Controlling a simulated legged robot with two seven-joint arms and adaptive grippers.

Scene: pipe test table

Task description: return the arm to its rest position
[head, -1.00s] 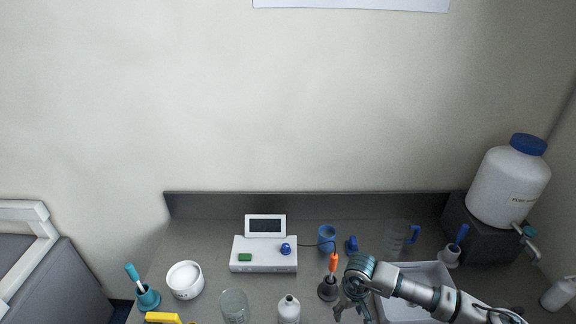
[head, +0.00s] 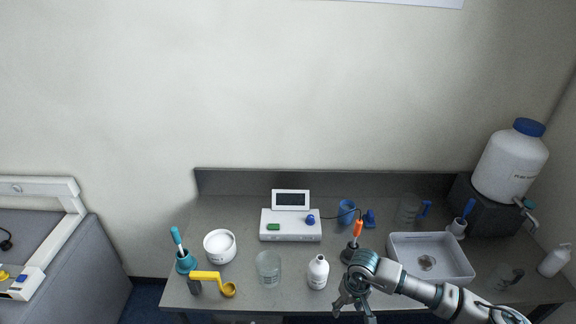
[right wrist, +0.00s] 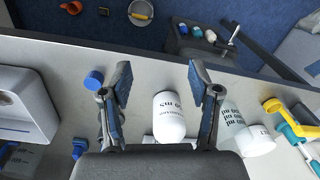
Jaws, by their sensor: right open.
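My right arm reaches in from the lower right of the head view. My right gripper (head: 354,304) is open and empty over the front edge of the table, just right of a white bottle (head: 318,271). In the right wrist view my right gripper's (right wrist: 158,88) two fingers are spread wide, with the white bottle (right wrist: 169,117) showing between them but not gripped. My left gripper does not show in either view.
On the grey table (head: 250,287) stand a white meter (head: 290,226), a glass beaker (head: 268,268), a white bowl (head: 220,246), a yellow-handled scoop (head: 228,290), an orange-topped probe (head: 357,230) in a dark stand, a white tray (head: 452,262) and a large jug (head: 507,165).

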